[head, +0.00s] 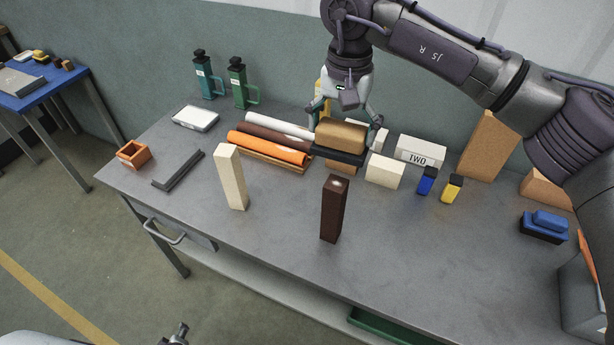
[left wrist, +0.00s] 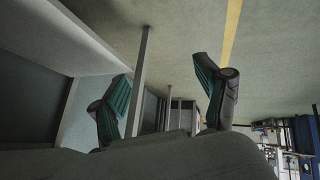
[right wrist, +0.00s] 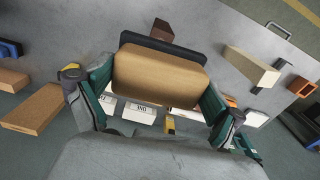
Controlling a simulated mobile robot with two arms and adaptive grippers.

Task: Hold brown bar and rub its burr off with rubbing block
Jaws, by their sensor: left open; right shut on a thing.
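The brown bar (head: 332,215) stands upright on the grey workbench, dark brown, with a pale spot on its upper end. Its end also shows in the right wrist view (right wrist: 161,33). My right gripper (head: 341,124) is shut on the rubbing block (head: 340,138), a tan block with a dark base. In the right wrist view the block (right wrist: 160,80) sits between both fingers, above the bench and behind the bar, apart from it. My left gripper (left wrist: 164,88) is open and empty, off the bench's front over the floor.
A cream bar (head: 231,178) stands upright left of the brown bar. Rolls (head: 268,147), white boxes (head: 385,171) and small blue and yellow bottles (head: 427,181) line the back. An orange tray (head: 133,154) is at the left. The bench front (head: 285,245) is clear.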

